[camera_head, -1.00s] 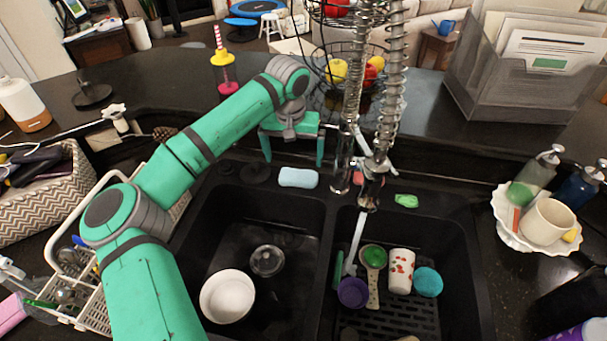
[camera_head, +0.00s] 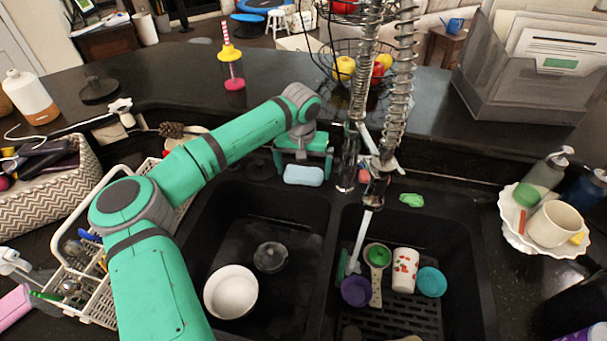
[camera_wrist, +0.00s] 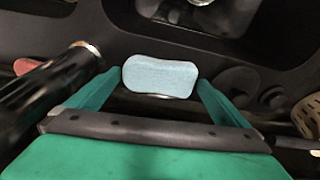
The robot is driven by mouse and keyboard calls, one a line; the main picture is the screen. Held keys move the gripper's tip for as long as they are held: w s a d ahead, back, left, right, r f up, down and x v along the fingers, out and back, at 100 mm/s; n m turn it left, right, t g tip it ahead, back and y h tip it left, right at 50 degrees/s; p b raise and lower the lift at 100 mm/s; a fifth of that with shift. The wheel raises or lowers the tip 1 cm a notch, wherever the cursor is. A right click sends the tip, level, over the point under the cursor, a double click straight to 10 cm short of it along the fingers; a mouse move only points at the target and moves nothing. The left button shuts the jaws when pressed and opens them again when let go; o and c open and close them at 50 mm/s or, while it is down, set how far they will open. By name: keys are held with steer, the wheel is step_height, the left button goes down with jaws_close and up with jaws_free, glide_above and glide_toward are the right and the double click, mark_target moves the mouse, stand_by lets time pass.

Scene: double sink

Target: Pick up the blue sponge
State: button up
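The light blue sponge (camera_head: 303,175) lies on the back ledge of the double sink, behind the left basin. In the wrist view the sponge (camera_wrist: 160,77) lies between the two green fingers, near their tips. My gripper (camera_head: 303,178) is lowered over the sponge with its fingers apart, one at each end. The gripper also shows open in the wrist view (camera_wrist: 152,85). A narrow gap shows beside the sponge at the fingers, and I cannot tell whether either touches it.
The coiled faucet (camera_head: 360,120) stands close to the right of my gripper. A green scrubber (camera_head: 411,200) lies farther right on the ledge. A white bowl (camera_head: 231,291) sits in the left basin (camera_head: 205,225). A purple cup (camera_head: 355,291) and other dishes are in the right basin.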

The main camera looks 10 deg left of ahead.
mark_target(305, 172)
steer(key=c, duration=0.6)
steer(key=shift+a, duration=0.25)
steer(key=shift+c, duration=0.2)
steer(key=shift+d+r, duration=0.15)
steer(key=shift+d, duration=0.05)
steer(key=r, duration=0.3)
steer(key=shift+d, duration=0.25)
steer(key=s+r, duration=0.9)
steer(key=s, duration=0.5)
steer(key=shift+r, duration=0.4)
steer(key=shift+d, duration=0.1)
